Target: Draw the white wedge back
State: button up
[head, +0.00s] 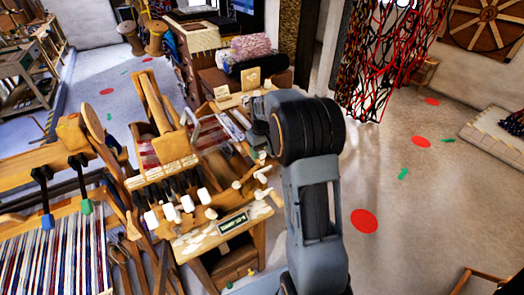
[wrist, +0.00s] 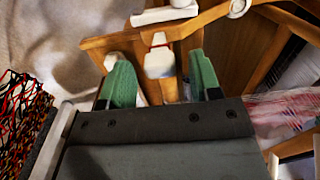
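In the wrist view, a white wedge-like block (wrist: 160,63) sits against a wooden frame, with a thin red band just above it. My gripper (wrist: 156,56) is open, with one green finger on either side of the block. A gap shows on both sides, so the fingers appear apart from it. Another white piece (wrist: 165,14) lies farther off at the top. In the head view, several white-ended pegs (head: 187,203) line the bench front, and I cannot tell which matches the block. My arm hides most of the gripper there.
The wooden bench (head: 190,245) carries a small dark sign (head: 233,223) and loose pale pieces. Striped warp threads (head: 55,255) on a loom stand at left. Red and black netting (head: 385,55) hangs at right. The floor (head: 430,200) on the right is mostly open.

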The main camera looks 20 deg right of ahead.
aim_at(262, 154)
notch_tip(262, 154, up, 14)
dwell(0.7)
jog(key=shift+f, duration=0.1)
dwell(0.7)
jog(key=s+a+f+t, duration=0.1)
jog(key=s+a, duration=0.2)
jog(key=s, duration=0.4)
jog(key=s+a+f+m+t, duration=0.1)
jog(key=s+a+f, duration=0.1)
jog(key=s+a, duration=0.2)
jog(key=s+a+f+t, duration=0.1)
jog(key=s+a+t, duration=0.1)
jog(key=s, duration=0.9)
jog(key=shift+a+f, duration=0.4)
jog(key=shift+a, duration=0.4)
